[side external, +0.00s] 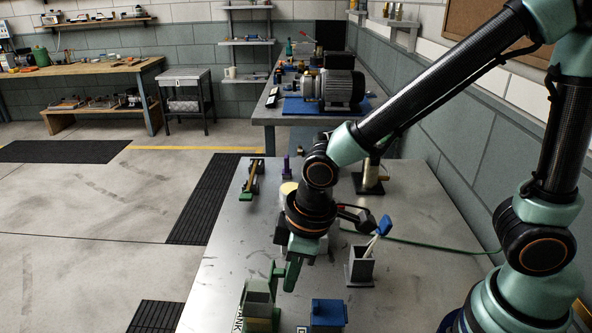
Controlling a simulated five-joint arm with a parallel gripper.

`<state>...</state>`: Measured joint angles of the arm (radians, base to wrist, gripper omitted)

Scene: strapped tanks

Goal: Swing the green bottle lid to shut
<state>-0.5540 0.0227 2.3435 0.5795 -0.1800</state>
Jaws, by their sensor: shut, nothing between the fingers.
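A tank in a green holder (258,309) stands at the near edge of the metal table, cut off by the bottom of the side external view. My gripper (292,279) points down with green fingers shut and empty. It appears just right of and above the green tank's top; I cannot tell whether it touches. A blue-topped tank (327,314) stands to the right of the green one.
A grey cup (360,268) with a blue-headed tool stands right of my gripper. A small stand with a brass-coloured part (372,182) and a green clamp-like tool (251,180) sit farther back. A pale round object behind my wrist is partly hidden.

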